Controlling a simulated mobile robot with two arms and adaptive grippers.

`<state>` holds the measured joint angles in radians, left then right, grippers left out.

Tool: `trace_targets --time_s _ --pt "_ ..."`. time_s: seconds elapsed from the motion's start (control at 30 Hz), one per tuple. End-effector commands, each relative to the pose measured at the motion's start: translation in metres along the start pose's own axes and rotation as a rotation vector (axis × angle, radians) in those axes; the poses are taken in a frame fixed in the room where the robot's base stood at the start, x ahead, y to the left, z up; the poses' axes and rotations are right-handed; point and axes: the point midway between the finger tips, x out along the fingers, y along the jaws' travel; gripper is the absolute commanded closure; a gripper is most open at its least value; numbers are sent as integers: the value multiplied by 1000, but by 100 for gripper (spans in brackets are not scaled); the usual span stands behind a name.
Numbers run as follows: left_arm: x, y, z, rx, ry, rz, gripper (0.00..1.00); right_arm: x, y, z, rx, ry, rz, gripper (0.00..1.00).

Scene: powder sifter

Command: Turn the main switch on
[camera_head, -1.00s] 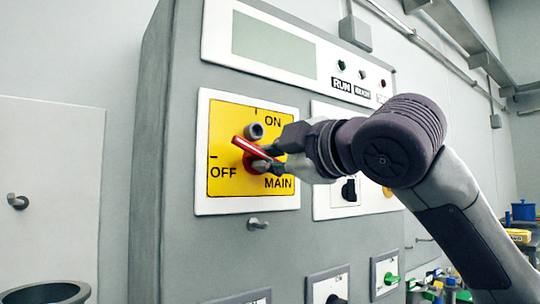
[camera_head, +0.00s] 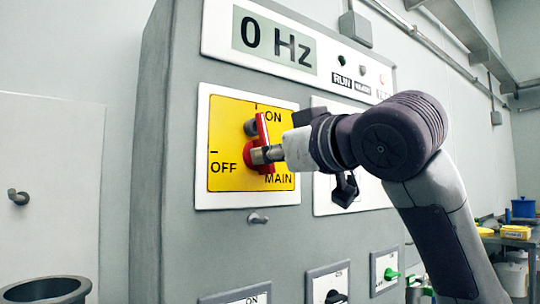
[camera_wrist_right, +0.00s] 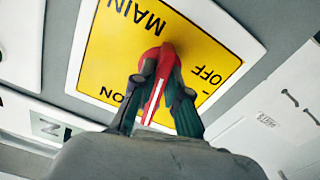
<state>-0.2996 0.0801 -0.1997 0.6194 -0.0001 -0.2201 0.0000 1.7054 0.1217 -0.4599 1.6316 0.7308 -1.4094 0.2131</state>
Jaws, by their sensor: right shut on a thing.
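The main switch is a red rotary handle (camera_head: 263,145) on a yellow plate (camera_head: 229,185) marked ON, OFF and MAIN, set on a grey cabinet. The handle stands nearly upright, with its upper end toward the ON mark. My right gripper (camera_head: 262,155) is at the handle. In the right wrist view, the fingers of my right gripper (camera_wrist_right: 159,92) lie on both sides of the red handle (camera_wrist_right: 153,100) and are shut on it. The display (camera_head: 275,43) above reads 0 Hz. My left gripper is not in view.
Smaller switches, one a green knob (camera_head: 391,274), sit low on the cabinet (camera_head: 180,225). A small grey peg (camera_head: 258,218) sticks out below the yellow plate. A dark round vessel (camera_head: 48,291) stands at lower left. A table with a blue pot (camera_head: 523,209) is at far right.

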Motion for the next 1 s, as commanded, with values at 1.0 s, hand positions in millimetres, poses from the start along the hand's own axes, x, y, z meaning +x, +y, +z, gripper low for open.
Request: trace_targets --time_s 1.0 --pt "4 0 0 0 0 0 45 0 1 -1 262 1 2 100"
